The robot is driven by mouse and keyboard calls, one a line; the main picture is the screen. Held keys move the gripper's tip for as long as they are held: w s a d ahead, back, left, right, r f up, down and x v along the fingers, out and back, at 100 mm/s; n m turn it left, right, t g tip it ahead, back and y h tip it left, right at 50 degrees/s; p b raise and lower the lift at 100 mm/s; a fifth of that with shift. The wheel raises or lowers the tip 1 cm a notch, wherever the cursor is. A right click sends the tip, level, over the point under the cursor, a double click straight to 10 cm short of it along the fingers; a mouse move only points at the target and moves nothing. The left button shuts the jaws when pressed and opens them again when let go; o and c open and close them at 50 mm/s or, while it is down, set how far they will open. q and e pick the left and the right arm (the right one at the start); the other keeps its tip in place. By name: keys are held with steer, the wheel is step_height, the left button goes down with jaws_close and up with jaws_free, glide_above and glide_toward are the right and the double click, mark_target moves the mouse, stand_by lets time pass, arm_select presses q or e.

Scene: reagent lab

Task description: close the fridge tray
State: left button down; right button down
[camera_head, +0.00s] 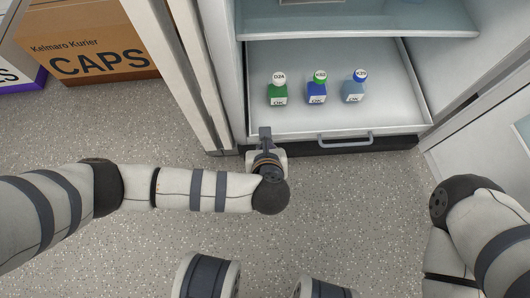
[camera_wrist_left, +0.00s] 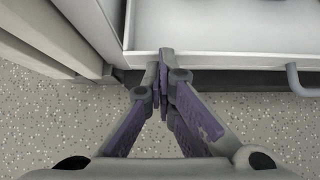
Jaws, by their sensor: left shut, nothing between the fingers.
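The fridge tray (camera_head: 390,108) is a pale, shallow pull-out drawer with a grey bar handle (camera_head: 345,139) on its front. It is pulled out below the shelf. Several small bottles stand in it: a green one (camera_head: 278,94), a blue one (camera_head: 317,91) and a light blue one (camera_head: 354,90). My left gripper (camera_head: 265,132) is at the left end of the tray's front, left of the handle. In the left wrist view its fingers (camera_wrist_left: 161,75) are shut and empty, with their tips at the tray's front edge (camera_wrist_left: 230,58); contact cannot be told. My right gripper is not in view.
A glass shelf (camera_head: 360,22) is above the tray. The fridge's left side wall (camera_head: 215,75) and the open door (camera_head: 480,130) flank it. A cardboard box (camera_head: 90,40) stands at the back left. The speckled floor (camera_head: 130,125) is clear in front.

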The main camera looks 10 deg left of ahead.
arm_select(q)
steer(key=b, duration=0.1)
glide_toward(262, 114)
steer(key=x, duration=0.5)
steer(key=shift+a, duration=0.1)
